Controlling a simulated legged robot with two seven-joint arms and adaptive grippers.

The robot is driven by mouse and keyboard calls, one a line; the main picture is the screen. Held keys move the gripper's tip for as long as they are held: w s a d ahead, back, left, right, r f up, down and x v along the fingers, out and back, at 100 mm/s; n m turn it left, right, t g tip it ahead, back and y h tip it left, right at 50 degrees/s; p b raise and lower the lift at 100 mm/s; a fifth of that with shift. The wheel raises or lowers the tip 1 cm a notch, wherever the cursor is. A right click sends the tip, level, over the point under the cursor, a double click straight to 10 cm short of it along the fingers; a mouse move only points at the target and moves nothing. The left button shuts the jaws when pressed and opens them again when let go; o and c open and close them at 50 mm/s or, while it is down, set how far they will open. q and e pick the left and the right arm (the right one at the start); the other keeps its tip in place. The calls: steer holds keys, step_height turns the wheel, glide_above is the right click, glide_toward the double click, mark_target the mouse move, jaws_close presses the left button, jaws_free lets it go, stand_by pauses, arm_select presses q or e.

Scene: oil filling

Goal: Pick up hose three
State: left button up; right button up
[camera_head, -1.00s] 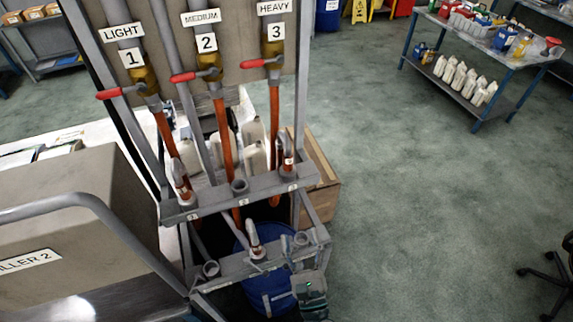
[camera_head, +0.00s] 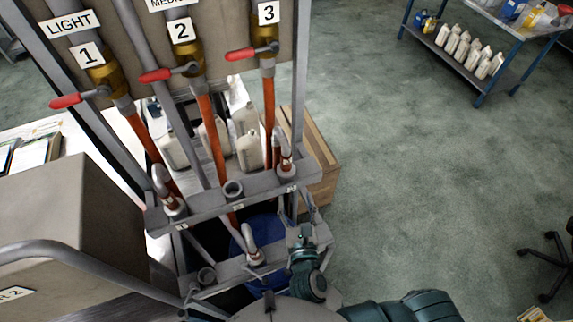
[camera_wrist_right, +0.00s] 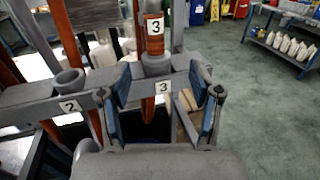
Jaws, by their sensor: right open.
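Hose three (camera_head: 269,120) is orange and hangs from the valve under label 3. Its nozzle end (camera_head: 286,160) sits upright in the holder marked 3 on the rack's upper bar. In the right wrist view the hose's orange band with a "3" label (camera_wrist_right: 154,27) stands above its grey holder (camera_wrist_right: 156,66). My right gripper (camera_wrist_right: 167,92) is open and empty, its two blue-padded fingers to either side of the holder's "3" plate and the hose part below it. In the head view the right gripper (camera_head: 302,212) is just below the nozzle, near the bar. My left gripper is not in view.
Hose two (camera_head: 215,140) hangs left of hose three, and its nozzle (camera_head: 249,240) rests on the lower bar. Hose one's nozzle (camera_head: 166,190) stands at left. A blue drum (camera_head: 262,226) is beneath. A wooden crate (camera_head: 318,150) is behind right.

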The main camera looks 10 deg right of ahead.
mark_target(287, 166)
steer(key=w+b, duration=0.1)
steer(key=w, duration=0.8)
steer(key=shift+a+b, duration=0.2)
steer(key=shift+b, duration=0.2)
steer(key=shift+w+d, duration=0.2)
steer(key=shift+w, duration=0.4)
steer(key=w, duration=0.2)
steer(key=w+p, duration=0.1)
steer(key=shift+w+d+f, duration=0.15)
steer(key=shift+w+f, duration=0.1)
steer(key=shift+w, duration=0.1)
steer(key=shift+w+f, duration=0.15)
steer(key=shift+w, duration=0.25)
steer(key=shift+s+a, duration=0.1)
steer(key=shift+a, duration=0.1)
steer(key=shift+c, duration=0.7)
steer(key=c, duration=0.4)
jaws_close()
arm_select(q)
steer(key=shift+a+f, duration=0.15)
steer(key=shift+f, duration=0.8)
